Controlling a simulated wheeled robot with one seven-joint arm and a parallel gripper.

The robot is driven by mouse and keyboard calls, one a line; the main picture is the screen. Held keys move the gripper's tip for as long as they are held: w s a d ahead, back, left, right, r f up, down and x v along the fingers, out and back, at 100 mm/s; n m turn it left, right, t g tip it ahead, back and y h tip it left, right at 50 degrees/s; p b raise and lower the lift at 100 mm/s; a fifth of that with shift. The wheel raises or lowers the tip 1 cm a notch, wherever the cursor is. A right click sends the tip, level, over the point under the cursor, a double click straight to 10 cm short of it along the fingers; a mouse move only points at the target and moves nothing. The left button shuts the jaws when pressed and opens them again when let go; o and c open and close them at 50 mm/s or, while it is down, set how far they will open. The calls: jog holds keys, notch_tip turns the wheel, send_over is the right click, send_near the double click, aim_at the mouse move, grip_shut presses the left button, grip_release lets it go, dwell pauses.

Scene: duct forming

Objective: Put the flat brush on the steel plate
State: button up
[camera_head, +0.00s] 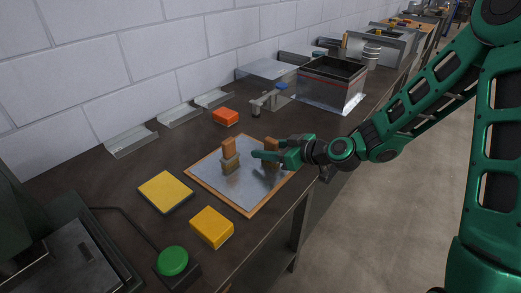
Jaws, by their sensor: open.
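The steel plate (248,192) is a shiny grey sheet with an orange-brown border, lying on the dark bench. What looks like the flat brush (230,158), with an orange-brown top and a tan lower part, stands upright on the plate near its back left. My green gripper (263,157) is open over the plate's right part, with its fingers pointing left toward the brush. A small gap shows between the fingertips and the brush. A second brown piece (271,144) shows just behind my gripper; its lower part is hidden.
A yellow pad (166,192) and a yellow block (211,228) lie left and in front of the plate. An orange block (226,117) lies behind it. A green button (173,261) is at the front. An open metal box (331,85) stands at the back right, near bent sheet pieces.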

aim_at(277, 150)
jog(key=v, duration=1)
jog(key=shift+s, duration=0.1)
jog(key=s+d+f+m+g+h, duration=0.25)
jog(key=s+d+h, duration=0.2)
jog(key=d, duration=0.55)
jog(key=s+d+f+m+g+h, duration=0.1)
jog(key=s+d+m+g+h, duration=0.25)
jog(key=d, duration=0.55)
jog(key=s+d+r+m+h, duration=0.1)
jog(key=s+d+r+m, duration=0.1)
jog(key=s, duration=0.5)
jog(key=s+d+r+m+g, duration=0.1)
jog(key=s+d+r+m, duration=0.1)
jog(key=s+d+m, duration=0.3)
jog(key=s+d+r+m+g+h, duration=0.1)
jog(key=s+d+r+m, duration=0.2)
jog(key=s+d, duration=0.3)
jog(key=s+m, duration=0.1)
jog(key=s, duration=0.3)
jog(key=shift+h, duration=0.3)
jog(key=shift+d, duration=0.15)
